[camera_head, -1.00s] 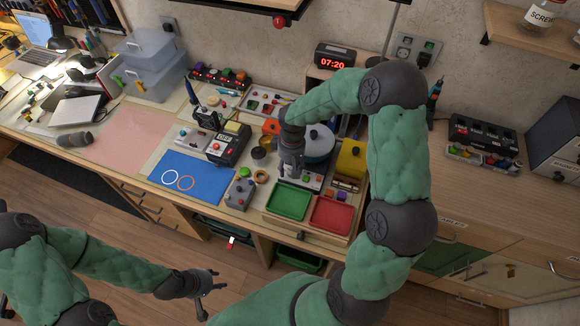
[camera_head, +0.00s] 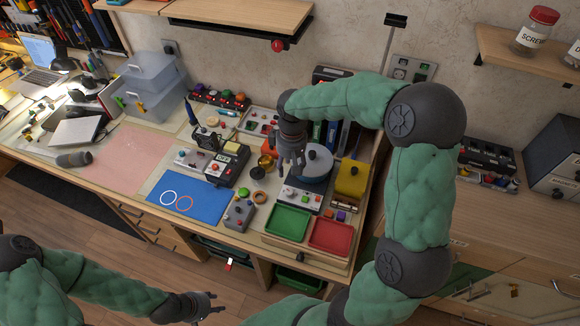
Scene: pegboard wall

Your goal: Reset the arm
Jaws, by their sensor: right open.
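My right arm reaches in from the lower right and arches over the right end of the workbench. Its gripper (camera_head: 290,160) points down, open and empty, above the bench beside the round pot with a grey lid (camera_head: 316,164). It is apart from the bench top. My left gripper (camera_head: 210,305) is low at the bottom of the view, in front of the bench and over the floor. Its fingers look spread with nothing between them.
The green tray (camera_head: 288,222) and red tray (camera_head: 331,237) lie at the bench's front right. A blue mat (camera_head: 187,201) and a soldering station (camera_head: 227,163) are left of my right gripper. A shelf (camera_head: 250,15) overhangs the back. The pink mat (camera_head: 130,158) is mostly clear.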

